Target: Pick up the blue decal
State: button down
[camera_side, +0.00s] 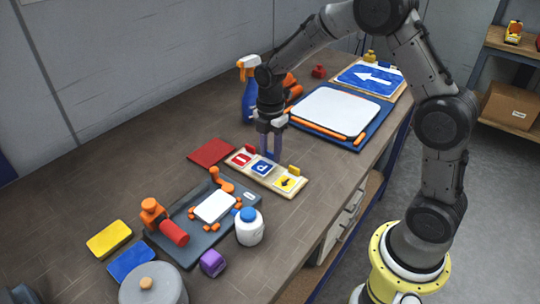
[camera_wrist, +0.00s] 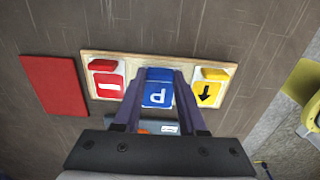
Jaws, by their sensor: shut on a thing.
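The blue decal (camera_side: 263,168) bears a white P and lies in the middle slot of a light wooden tray (camera_side: 234,168), between a red decal (camera_side: 241,159) and a yellow decal (camera_side: 285,181). In the wrist view the blue decal (camera_wrist: 158,94) shows between my two fingers, with a blue tab at its far edge. My gripper (camera_side: 268,152) points down over the tray's middle; it also shows in the wrist view (camera_wrist: 159,78). Its fingers are shut on the blue decal's tab. The decal still appears to lie in the tray, and I cannot tell any lift.
A red square (camera_side: 211,152) lies beside the tray. A dark fixture (camera_side: 175,232) with a white plate (camera_side: 215,207), a white bottle (camera_side: 249,228) and a purple block (camera_side: 213,263) stand in front. A blue spray bottle (camera_side: 249,95) and a white panel (camera_side: 333,109) are behind.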

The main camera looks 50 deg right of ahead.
jog(key=s+a+r, duration=0.1)
jog(key=s+r, duration=1.3)
jog(key=r, duration=0.1)
jog(key=shift+a+r, duration=0.15)
jog(key=shift+a, duration=0.1)
dwell(0.3)
